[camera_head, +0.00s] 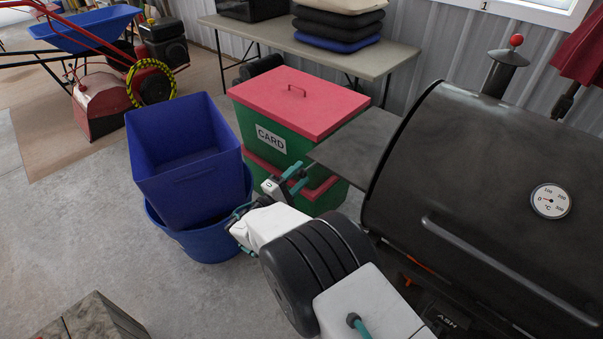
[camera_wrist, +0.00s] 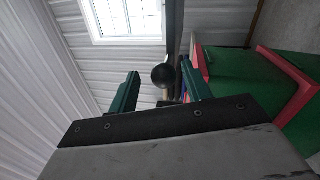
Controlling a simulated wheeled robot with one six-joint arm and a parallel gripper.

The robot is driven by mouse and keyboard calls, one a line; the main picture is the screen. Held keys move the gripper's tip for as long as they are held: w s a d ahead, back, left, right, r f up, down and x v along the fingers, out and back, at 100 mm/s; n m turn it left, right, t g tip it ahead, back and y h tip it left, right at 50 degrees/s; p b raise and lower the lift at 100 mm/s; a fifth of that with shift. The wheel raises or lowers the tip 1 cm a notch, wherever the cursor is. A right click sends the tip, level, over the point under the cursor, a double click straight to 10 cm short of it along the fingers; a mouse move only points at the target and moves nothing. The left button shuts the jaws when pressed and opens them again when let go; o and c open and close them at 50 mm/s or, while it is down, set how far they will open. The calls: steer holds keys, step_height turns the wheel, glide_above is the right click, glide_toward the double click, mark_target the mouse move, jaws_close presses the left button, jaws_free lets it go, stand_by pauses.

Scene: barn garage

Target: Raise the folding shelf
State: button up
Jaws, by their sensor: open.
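The folding shelf (camera_head: 352,147) is a flat dark grey panel on the left side of the black barbecue (camera_head: 480,190). It sticks out sideways from the barbecue and looks about level. My gripper (camera_head: 298,178) is in front of the green and red card bin, just below and left of the shelf's outer corner in the picture. I cannot tell its depth gap to the shelf. In the wrist view my gripper (camera_wrist: 160,72) has its two green fingers apart, with nothing held. I cannot make out the shelf there. My arm hides part of the barbecue's lower left side.
The bin (camera_head: 300,100) stands behind the shelf. Blue tubs (camera_head: 185,165) are left of my gripper. A table (camera_head: 390,58) with cushions stands at the wall. A dark round thing (camera_wrist: 163,76) shows beyond my fingers. Concrete floor (camera_head: 60,240) is free at left.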

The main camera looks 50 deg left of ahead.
steer(key=v, duration=0.6)
stand_by(0.5)
